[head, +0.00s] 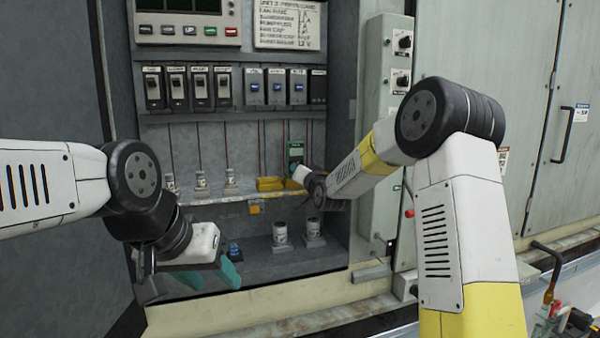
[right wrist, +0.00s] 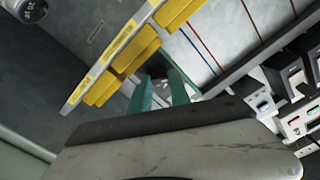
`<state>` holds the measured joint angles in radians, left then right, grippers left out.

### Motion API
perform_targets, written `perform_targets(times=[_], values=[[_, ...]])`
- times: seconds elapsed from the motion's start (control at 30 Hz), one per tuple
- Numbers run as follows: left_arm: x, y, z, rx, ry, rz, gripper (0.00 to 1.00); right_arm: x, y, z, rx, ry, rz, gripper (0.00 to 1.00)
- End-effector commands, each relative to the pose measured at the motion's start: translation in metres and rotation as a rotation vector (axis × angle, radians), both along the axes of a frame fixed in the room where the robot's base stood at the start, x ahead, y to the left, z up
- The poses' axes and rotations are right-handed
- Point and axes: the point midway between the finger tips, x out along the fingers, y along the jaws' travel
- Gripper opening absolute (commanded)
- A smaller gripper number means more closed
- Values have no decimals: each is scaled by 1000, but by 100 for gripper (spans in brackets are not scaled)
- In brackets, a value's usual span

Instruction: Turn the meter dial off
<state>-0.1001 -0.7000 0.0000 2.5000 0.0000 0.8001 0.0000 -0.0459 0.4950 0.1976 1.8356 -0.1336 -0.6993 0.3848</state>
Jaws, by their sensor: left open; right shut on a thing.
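The meter (head: 295,151), a small green-cased handheld with a grey screen, stands upright at the back of the shelf in the open cabinet. My right gripper (head: 302,174) is at its lower front, and the arm hides the dial in the head view. In the right wrist view, the teal fingers (right wrist: 164,92) are closed in on a small dark piece (right wrist: 178,76) at their tips, which appears to be the meter's dial; its setting cannot be read. My left gripper (head: 212,277) is open and empty, low in front of the cabinet's bottom.
Fuse-like cylinders (head: 200,182) stand further left, others (head: 280,236) below. Breakers (head: 227,87) line the row above. A switch box (head: 402,60) is at right.

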Motion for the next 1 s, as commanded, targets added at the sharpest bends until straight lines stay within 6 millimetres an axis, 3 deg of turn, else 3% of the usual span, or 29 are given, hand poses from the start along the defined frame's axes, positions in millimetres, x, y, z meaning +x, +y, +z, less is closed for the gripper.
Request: perform_targets(times=[0.53,0.57,0.67,1.0], values=[[0,0,0,0,0,0,51,0,0,-3,-28,-2,1,0],[0,0,0,0,0,0,51,0,0,-3,-27,-2,1,25],[0,0,0,0,0,0,51,0,0,-3,-26,-3,1,45],[0,0,0,0,0,0,51,-2,-1,-1,-25,-6,0,46]])
